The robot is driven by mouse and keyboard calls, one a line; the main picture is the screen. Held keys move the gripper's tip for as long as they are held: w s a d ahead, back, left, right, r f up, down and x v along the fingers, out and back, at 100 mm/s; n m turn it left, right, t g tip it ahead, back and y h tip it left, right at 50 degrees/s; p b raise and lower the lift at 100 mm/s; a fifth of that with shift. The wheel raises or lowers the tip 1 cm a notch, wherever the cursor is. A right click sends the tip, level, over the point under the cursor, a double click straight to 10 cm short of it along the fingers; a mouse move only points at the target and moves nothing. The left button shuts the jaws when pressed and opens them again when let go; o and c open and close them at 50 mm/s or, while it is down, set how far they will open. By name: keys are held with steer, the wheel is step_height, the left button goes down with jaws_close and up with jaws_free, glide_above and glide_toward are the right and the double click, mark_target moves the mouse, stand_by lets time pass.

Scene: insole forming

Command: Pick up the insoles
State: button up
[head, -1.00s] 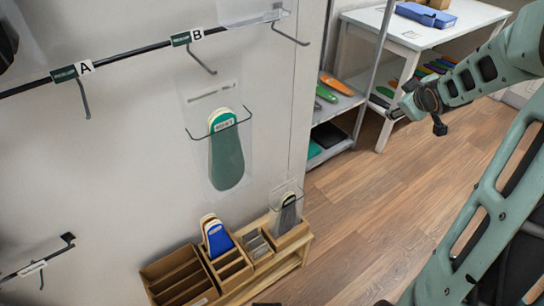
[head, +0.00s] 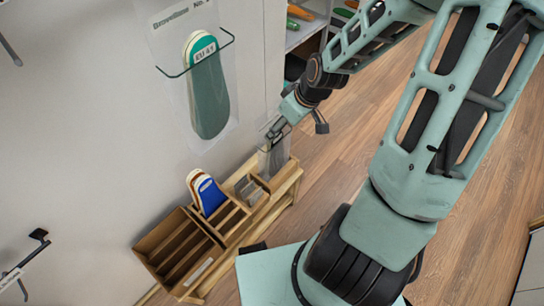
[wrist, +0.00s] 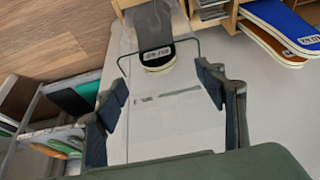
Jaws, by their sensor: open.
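My gripper (head: 274,133) is open, just above a clear bag that holds dark grey insoles at the right end of the wooden organizer in the head view. In the wrist view my gripper (wrist: 168,95) has its fingers apart, with the bag's clear top (wrist: 160,115) between or behind them. The dark grey insoles (wrist: 152,28) with a white label lie beyond the fingertips. Contact cannot be told. Blue insoles (head: 206,194) stand in the organizer; they also show in the wrist view (wrist: 282,20). Green insoles (head: 208,90) hang in a clear bag on the wall.
The wooden organizer (head: 160,238) stands low against the wall, with several slots. A wire hook (head: 38,236) sticks out at lower left. A shelf with colored insoles (wrist: 40,100) is at left in the wrist view. Wooden floor (head: 345,130) lies clear to the right.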

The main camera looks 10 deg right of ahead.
steer(key=shift+s+b+x, duration=0.15)
steer(key=shift+b+x, duration=0.9)
steer(key=shift+x, duration=1.1)
steer(key=shift+s+b+x, duration=0.1)
steer(key=shift+b+x, duration=0.9)
steer(key=shift+x, duration=1.15)
steer(key=shift+d, duration=0.2)
steer(key=c, duration=1.5)
